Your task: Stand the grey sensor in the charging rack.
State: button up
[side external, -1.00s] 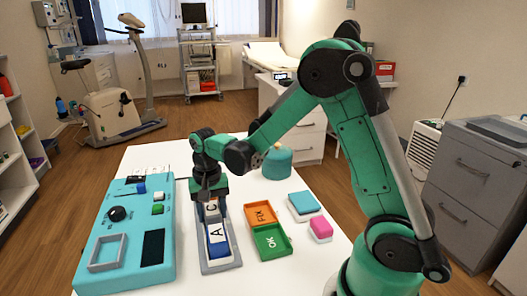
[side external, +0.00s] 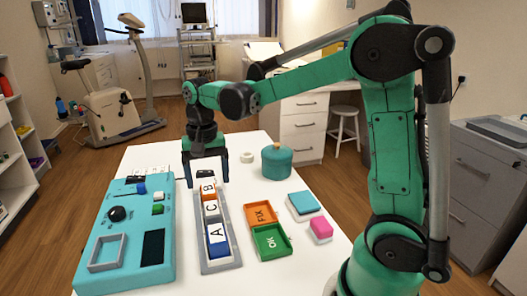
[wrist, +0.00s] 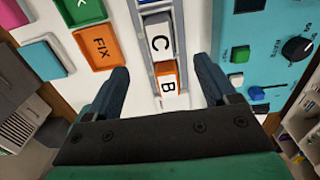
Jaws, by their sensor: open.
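A long grey rack (side external: 232,222) lies on the white table and holds a row of lettered blocks. Block A (side external: 217,235) has a blue front. Block C (side external: 211,208) stands in the middle and its body looks greyish; it also shows in the wrist view (wrist: 159,42). Block B (side external: 208,188), with an orange front, is at the far end; it also shows in the wrist view (wrist: 168,86). I cannot tell for certain which one is the grey sensor. My gripper (side external: 207,183) is open and empty around the rack's far end, its fingers apart on either side of block B.
A teal panel (side external: 125,255) with a knob and buttons lies left of the rack. An orange FIX tray (side external: 262,215) and green OK tray (side external: 271,241) lie right.

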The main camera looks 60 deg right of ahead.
jog(key=s+a+r+n+t, duration=0.1)
jog(key=s+a+n+t, duration=0.4)
jog(key=s+n+t, duration=0.2)
jog(key=shift+s+a+r+n, duration=0.15)
jog(key=shift+s+r+n, duration=0.2)
jog(key=shift+n, duration=0.65)
